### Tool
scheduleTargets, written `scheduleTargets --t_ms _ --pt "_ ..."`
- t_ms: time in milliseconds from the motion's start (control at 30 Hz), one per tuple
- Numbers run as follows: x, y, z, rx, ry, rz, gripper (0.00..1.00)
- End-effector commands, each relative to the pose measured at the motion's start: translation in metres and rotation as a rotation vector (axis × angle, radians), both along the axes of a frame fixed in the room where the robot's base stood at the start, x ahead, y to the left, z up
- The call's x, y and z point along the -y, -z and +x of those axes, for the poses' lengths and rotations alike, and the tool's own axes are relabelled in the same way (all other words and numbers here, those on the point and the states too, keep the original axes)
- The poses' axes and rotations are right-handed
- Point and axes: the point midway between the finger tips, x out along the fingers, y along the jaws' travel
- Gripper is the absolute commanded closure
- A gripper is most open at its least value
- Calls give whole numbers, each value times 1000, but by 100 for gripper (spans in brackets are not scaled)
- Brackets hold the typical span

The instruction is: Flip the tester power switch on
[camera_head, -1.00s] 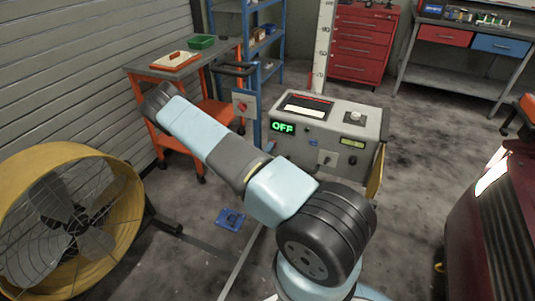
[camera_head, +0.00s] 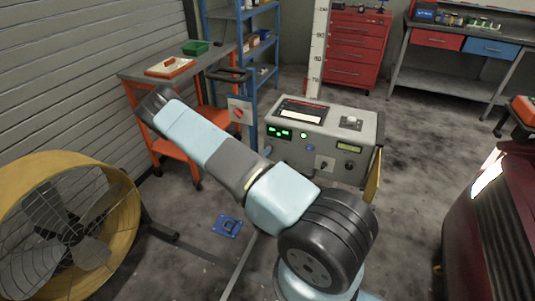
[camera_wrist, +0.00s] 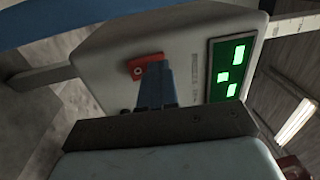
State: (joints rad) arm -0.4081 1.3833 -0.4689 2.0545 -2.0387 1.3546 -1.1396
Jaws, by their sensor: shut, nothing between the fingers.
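The grey tester cabinet (camera_head: 350,133) stands in the middle of the head view. In the wrist view the pale tester face carries the green display (camera_wrist: 230,68) and a red switch handle (camera_wrist: 146,64). My gripper (camera_wrist: 157,68) is shut and empty, its blue fingers right at the red handle and covering part of it. I cannot tell whether they touch. In the head view the gripper is hidden by my arm.
A plate with a red knob (camera_head: 239,112) shows left of the tester. A yellow fan (camera_head: 70,225) stands at front left, an orange cart (camera_head: 135,75) behind my arm, and a dark red car (camera_head: 490,220) at right. Open floor lies between tester and car.

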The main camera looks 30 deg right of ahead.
Motion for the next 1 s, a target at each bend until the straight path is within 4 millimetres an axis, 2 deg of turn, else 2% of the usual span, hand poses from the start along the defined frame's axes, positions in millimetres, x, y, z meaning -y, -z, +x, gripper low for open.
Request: scheduleTargets --t_ms 233,600,800,1000 --pt "-31 -3 -15 -2 -5 3 100" --pt "-82 -13 -60 -3 -2 3 100" --pt "-98 -16 -74 -1 2 3 100" --pt "-102 -17 -78 0 3 4 100"
